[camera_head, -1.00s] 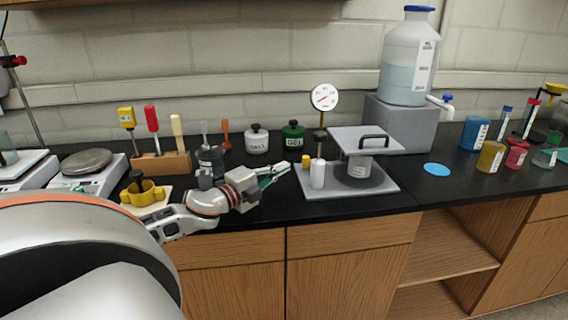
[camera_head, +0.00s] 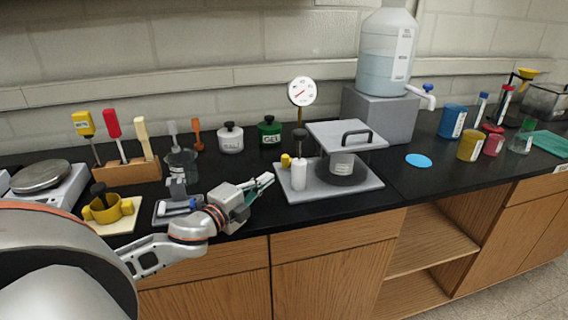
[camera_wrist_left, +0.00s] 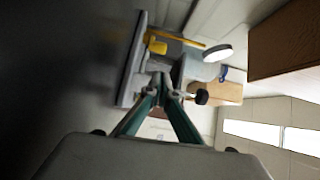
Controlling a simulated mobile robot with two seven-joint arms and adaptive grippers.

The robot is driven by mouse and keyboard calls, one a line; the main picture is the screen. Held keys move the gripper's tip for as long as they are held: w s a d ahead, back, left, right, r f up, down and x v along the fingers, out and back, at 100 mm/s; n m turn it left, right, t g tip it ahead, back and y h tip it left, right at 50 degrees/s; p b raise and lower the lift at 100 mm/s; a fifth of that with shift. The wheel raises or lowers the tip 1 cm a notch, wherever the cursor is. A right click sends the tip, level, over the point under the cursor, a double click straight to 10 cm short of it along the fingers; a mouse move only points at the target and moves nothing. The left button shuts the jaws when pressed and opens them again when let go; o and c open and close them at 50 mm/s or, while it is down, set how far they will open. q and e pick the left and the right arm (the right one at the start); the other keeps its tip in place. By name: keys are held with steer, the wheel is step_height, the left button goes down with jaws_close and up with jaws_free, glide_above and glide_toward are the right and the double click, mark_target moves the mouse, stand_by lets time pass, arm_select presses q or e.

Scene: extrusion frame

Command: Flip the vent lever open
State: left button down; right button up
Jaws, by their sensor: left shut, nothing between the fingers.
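The press-like apparatus stands on a grey base plate (camera_head: 345,193) on the black bench. It has a raised plate with a black handle (camera_head: 357,136), a round gauge (camera_head: 302,91) and a white cylinder with a black knob (camera_head: 299,174). A small yellow part (camera_head: 286,160) at its left side may be the vent lever; its setting is too small to tell. It also shows in the left wrist view (camera_wrist_left: 156,44). My left gripper (camera_head: 268,179), with teal fingers, is shut and empty just left of the base plate. Its fingertips show in the wrist view (camera_wrist_left: 164,84). My right gripper is out of view.
Behind my left gripper stand a glass beaker (camera_head: 182,164), a white jar (camera_head: 230,138) and a green jar (camera_head: 269,132). A large carboy (camera_head: 386,50) stands on a grey block at the back. A blue disc (camera_head: 418,160) lies to the right, with clear bench around it.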

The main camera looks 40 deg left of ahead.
mark_target(287, 159)
arm_select(q)
steer(key=shift+s, duration=0.1)
steer(key=w, duration=0.8)
steer(key=shift+w+p, duration=0.15)
steer(key=shift+p, duration=0.15)
steer(key=shift+w, duration=0.9)
